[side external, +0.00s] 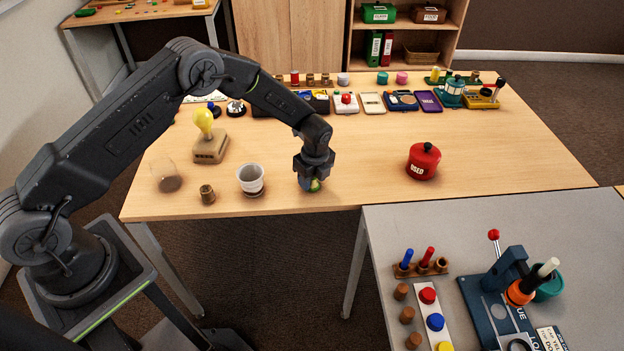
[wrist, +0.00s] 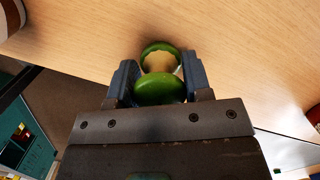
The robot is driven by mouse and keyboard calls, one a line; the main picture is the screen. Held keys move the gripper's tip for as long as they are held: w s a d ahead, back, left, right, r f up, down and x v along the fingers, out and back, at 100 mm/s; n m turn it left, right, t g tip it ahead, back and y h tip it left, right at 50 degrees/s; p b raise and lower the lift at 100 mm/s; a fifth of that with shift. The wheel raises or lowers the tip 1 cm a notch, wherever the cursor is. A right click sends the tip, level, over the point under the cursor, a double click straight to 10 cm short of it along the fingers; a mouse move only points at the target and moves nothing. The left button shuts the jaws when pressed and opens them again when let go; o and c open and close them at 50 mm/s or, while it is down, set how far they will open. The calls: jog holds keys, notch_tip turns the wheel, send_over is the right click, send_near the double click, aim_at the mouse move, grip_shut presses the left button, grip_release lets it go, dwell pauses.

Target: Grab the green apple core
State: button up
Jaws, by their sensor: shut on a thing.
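The green apple core (wrist: 158,88) shows in the wrist view between the two fingers of my gripper (wrist: 160,80). It has green ends and a pale, narrower middle. My gripper is shut on it. In the side view my gripper (side external: 313,182) points down at the front part of the wooden table, and a small bit of the green core (side external: 315,186) shows at the fingertips. The fingers hide most of the core there. I cannot tell whether the core touches the table top.
A white cup (side external: 251,178) and a small brown pot (side external: 207,194) stand left of my gripper. A red lidded pot (side external: 424,161) stands to the right. A yellow bulb on a wooden base (side external: 209,146) is behind left. Several devices line the back. The table (side external: 500,160) is clear at right.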

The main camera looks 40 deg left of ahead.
jog(key=shift+c, duration=1.3)
